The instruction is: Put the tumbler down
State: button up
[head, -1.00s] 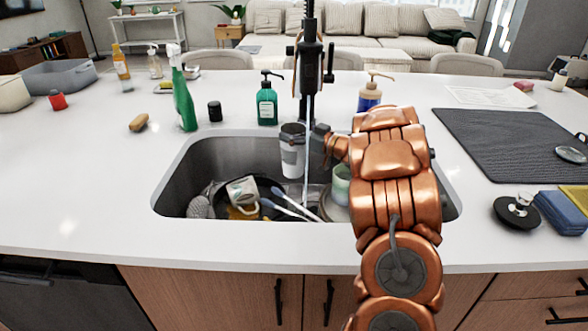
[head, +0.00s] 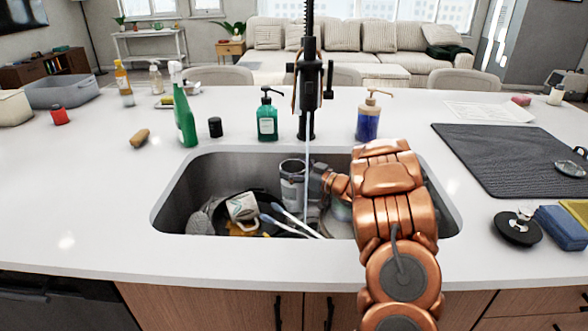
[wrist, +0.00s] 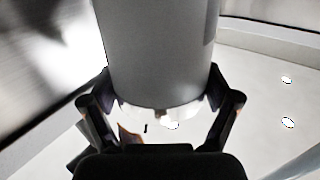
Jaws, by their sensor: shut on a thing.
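The tumbler (head: 292,180) is a grey and white upright cup inside the sink (head: 185,195), near its back wall and left of my arm. It fills the upper middle of the wrist view (wrist: 158,55). My gripper (wrist: 160,105) is shut on the tumbler, with one finger on each side of it. In the head view the gripper (head: 318,180) is small and partly hidden behind the water stream. I cannot tell whether the tumbler's base touches the sink floor.
A faucet (head: 308,90) stands behind the sink, its stream falling beside the tumbler. A mug (head: 242,207), dark pan (head: 215,194) and brushes (head: 290,220) crowd the sink's left and middle. Soap bottles (head: 267,118) stand behind it. A dark drying mat (head: 500,155) lies right.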

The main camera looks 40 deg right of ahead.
aim_at(305, 172)
jog(key=shift+f, duration=0.1)
jog(key=o, duration=1.6)
jog(key=v, duration=0.6)
jog(key=shift+s+d+b, duration=0.15)
jog(key=shift+s+b, duration=0.15)
jog(key=shift+s+d, duration=0.1)
jog(key=shift+s, duration=0.3)
jog(key=shift+r, duration=0.2)
